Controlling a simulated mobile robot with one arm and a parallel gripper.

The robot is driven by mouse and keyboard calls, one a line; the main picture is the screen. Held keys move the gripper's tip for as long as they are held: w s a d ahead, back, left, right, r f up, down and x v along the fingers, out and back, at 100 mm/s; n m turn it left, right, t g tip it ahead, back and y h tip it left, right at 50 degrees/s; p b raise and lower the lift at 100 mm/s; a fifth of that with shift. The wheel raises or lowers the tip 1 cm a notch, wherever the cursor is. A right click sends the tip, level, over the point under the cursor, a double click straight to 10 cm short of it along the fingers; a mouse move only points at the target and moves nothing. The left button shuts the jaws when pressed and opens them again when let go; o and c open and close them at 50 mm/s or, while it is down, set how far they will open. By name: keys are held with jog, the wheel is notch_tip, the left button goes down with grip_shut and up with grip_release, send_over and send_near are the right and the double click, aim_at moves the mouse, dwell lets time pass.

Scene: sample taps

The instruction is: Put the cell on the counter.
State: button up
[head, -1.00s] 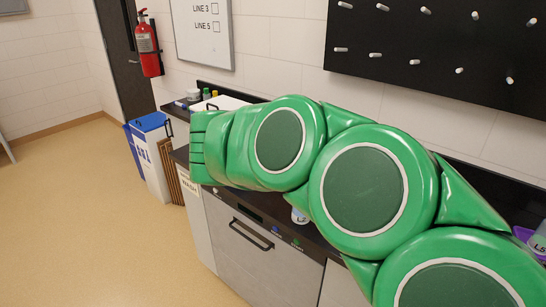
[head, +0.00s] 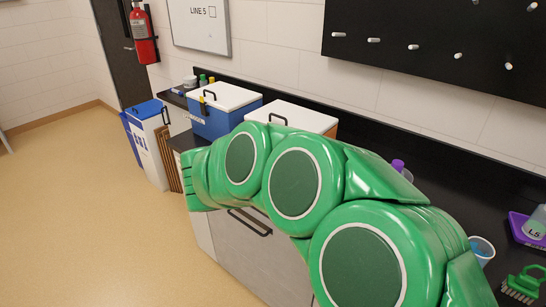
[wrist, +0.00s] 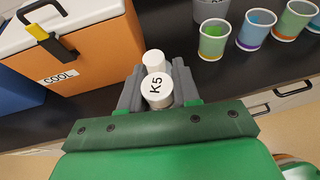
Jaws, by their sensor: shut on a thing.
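My gripper (wrist: 158,98) is shut on the cell (wrist: 158,88), a small white cylinder with K5 on its round end and a narrower white part beyond it. The cell sits between the two grey fingers in the wrist view. The dark counter (wrist: 185,28) lies beyond the fingertips there, and the cell appears apart from it, though the exact height is unclear. The counter (head: 440,180) also runs along the wall in the head view. My green arm hides the gripper and cell in the head view.
An orange box marked COOL (wrist: 95,62) stands left of the gripper. A blue box (head: 222,121) is beside it. Several colour-banded cups (wrist: 256,30) stand to the right. A purple tray (head: 522,228) and green brush (head: 524,282) lie at the counter's right. Bare counter lies between box and cups.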

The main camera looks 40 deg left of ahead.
jog(key=shift+w+a+f, duration=1.5)
jog(key=shift+a+f, duration=0.15)
jog(key=shift+a, duration=0.05)
jog(key=shift+w+a+f, duration=1.45)
jog(key=shift+a+f, duration=0.15)
jog(key=shift+a, duration=0.05)
jog(key=shift+w+a+f, duration=1.5)
jog(key=shift+a+f, duration=0.15)
jog(key=shift+a, duration=0.05)
jog(key=shift+f, duration=1.5)
jog(key=shift+f, duration=0.1)
jog(key=o, duration=1)
jog(key=shift+o, duration=0.2)
